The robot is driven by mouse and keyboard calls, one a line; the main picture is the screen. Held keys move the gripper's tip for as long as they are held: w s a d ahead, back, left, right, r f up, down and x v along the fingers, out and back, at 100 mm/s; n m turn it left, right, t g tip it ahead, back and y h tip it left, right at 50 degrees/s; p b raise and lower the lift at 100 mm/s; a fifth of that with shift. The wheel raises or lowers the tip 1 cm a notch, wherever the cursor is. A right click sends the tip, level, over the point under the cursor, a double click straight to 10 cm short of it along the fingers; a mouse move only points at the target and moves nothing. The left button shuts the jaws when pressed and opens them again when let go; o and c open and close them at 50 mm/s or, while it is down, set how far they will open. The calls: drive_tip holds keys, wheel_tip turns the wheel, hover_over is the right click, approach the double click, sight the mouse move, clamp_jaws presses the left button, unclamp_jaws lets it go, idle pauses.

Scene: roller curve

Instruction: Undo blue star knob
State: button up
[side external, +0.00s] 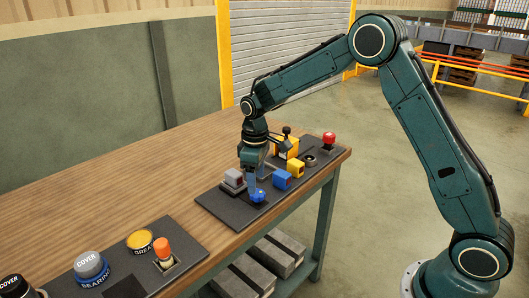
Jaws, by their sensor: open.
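The blue star knob (258,196) sits near the front edge of the dark panel (222,208) at the right end of the wooden table. My gripper (253,186) points down right above the knob, with its fingers at or beside it. The fingertips are small here and partly merge with the knob, so I cannot tell whether they touch it. The jaws are open.
A second panel (187,249) with covers and an orange knob (162,247) lies front left. Bare table lies behind.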

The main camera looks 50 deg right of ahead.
sight(258, 193)
wheel_tip(258, 193, up, 9)
idle(0.4)
drive_tip(key=s+r+m+t, duration=0.1)
drive_tip(key=s+r, duration=0.5)
drive_tip(key=s, duration=0.2)
drive_tip(key=s+r+m+t, duration=0.2)
drive_tip(key=s+r, duration=0.3)
drive_tip(key=s, duration=0.4)
drive_tip(key=s+f+m+t, duration=0.2)
drive_tip(key=s, duration=1.3)
drive_tip(key=shift+d+t, duration=0.3)
